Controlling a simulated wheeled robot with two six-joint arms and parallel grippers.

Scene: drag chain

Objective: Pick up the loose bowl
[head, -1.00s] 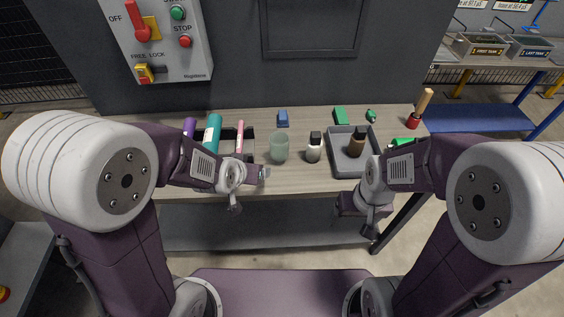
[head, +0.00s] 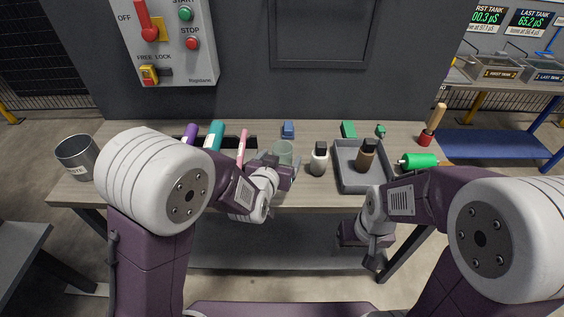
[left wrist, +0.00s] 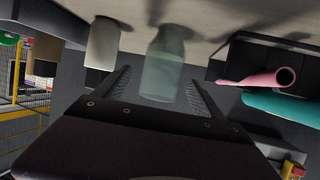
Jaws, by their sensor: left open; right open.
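No plainly bowl-shaped thing shows; the nearest match is a translucent green vessel (head: 284,152) standing on the table, shaped more like a cup or jar. My left gripper (head: 280,170) is at its near side and partly hides it in the head view. In the left wrist view the vessel (left wrist: 164,62) stands between the two open fingers (left wrist: 162,78), with a gap on each side. Nothing is gripped. My right gripper (head: 364,245) is open and empty in front of the table's near edge, its fingers partly hidden.
A grey tray (head: 345,180) holds a brown bottle (head: 366,155). A pink tube (head: 242,146) and a teal tube (head: 214,136) lie at left. A bin (head: 77,158) stands at the left end.

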